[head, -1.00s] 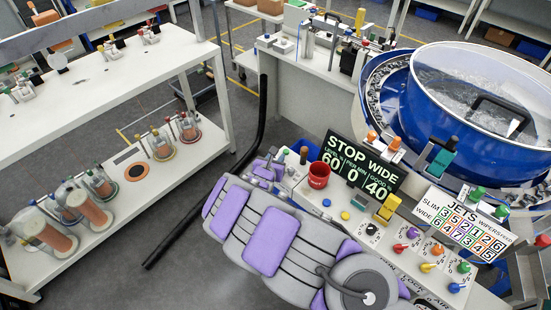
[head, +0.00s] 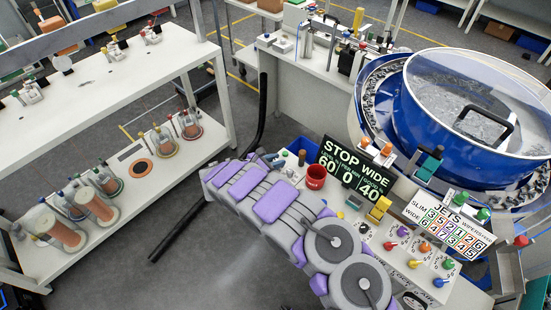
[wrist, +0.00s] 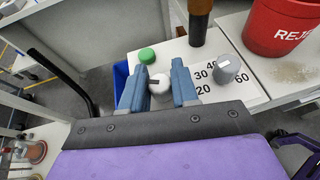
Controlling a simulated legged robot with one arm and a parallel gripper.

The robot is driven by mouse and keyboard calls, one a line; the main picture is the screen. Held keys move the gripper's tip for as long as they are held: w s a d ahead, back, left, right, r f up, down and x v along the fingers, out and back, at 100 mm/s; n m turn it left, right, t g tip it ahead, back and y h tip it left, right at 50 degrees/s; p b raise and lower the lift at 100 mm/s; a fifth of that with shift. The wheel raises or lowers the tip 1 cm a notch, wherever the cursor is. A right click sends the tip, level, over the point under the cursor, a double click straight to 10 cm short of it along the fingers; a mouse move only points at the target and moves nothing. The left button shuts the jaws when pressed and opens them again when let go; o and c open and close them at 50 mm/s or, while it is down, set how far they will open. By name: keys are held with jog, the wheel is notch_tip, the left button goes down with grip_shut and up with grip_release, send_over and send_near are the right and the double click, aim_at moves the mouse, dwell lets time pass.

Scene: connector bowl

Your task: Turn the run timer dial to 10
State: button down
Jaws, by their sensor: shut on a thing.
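A small white dial (wrist: 159,84) with a dark pointer line sits between the two blue fingers of my gripper (wrist: 158,88) in the wrist view. The fingers are shut on it, one on each side. The pointer line runs roughly left to right in that view. Right of it are the printed numbers 20, 30, 40 and 60, beside a grey knob (wrist: 227,68). Part of the panel's markings is hidden by the fingers. In the head view my gripper (head: 270,159) is at the left end of the control panel, and the dial is not clear there.
A blue bin (head: 303,150) is behind. Coloured knobs and the blue bowl (head: 470,110) lie farther right.

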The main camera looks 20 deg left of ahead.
jog(key=shift+s+a+f+m+g+h+b, duration=0.1)
jog(key=shift+a+f+m+g+h+b, duration=0.15)
jog(key=shift+m+g+h+b, duration=0.85)
jog(key=shift+m+h+b, duration=0.2)
jog(key=shift+m+b, duration=0.25)
jog(key=shift+d+m+g+h+b, duration=0.1)
jog(key=shift+m+g+h+b, duration=0.45)
jog(key=shift+b, duration=0.6)
jog(key=shift+r+g+b, duration=0.1)
jog(key=shift+g+b, duration=0.15)
jog(key=shift+b, duration=0.35)
jog(key=shift+r+m+g+h+b, duration=0.2)
jog(key=shift+m+g+h+b, duration=0.1)
jog(key=shift+m+b, duration=0.4)
jog(key=c, duration=1.2)
grip_release()
jog(key=shift+c, duration=0.2)
jog(key=o, duration=0.3)
